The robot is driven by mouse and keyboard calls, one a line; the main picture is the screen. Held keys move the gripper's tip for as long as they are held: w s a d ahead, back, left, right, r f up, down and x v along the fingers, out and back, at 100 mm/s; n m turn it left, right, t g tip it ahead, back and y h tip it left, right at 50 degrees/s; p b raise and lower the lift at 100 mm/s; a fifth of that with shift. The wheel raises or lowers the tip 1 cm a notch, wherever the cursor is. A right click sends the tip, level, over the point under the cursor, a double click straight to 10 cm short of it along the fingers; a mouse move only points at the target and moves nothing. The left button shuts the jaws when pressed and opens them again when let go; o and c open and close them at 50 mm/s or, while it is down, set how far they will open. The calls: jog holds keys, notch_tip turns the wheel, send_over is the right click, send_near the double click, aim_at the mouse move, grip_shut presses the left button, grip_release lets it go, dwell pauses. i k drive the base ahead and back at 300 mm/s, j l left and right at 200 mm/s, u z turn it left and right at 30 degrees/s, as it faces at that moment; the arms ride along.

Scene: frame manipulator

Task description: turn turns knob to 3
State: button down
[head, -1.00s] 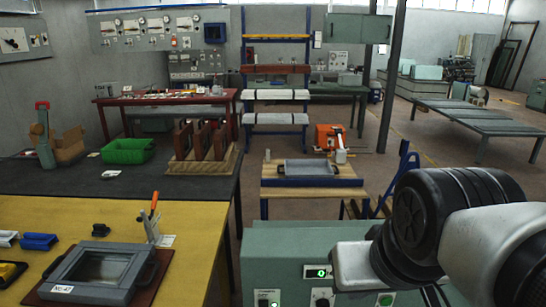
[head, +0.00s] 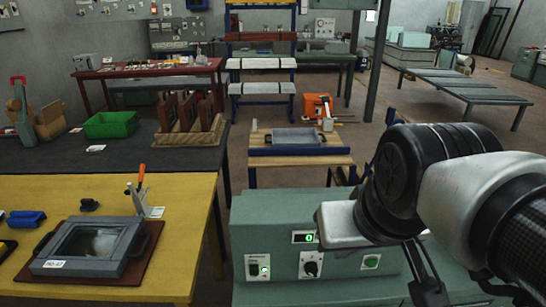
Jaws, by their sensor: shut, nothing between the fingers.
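The turns knob (head: 311,267) is a dark knob on a white plate on the front of the green machine (head: 338,200). A small display (head: 304,237) above it shows a green digit that looks like 0. The gripper looks shut and empty, partly cut off by the frame's bottom edge.
My arm covers the machine's right side. A yellow-topped table (head: 185,210) on the left holds a grey framed device (head: 90,248). Behind it are a dark bench (head: 60,165) with a green bin (head: 108,124), and a small wooden bench (head: 300,160). Floor shows between the benches.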

aim_at(311, 268)
jog(key=k+z, duration=0.1)
jog(key=j+z, duration=0.55)
jog(key=z, duration=0.2)
jog(key=k+j+z, duration=0.15)
jog(key=z, duration=0.2)
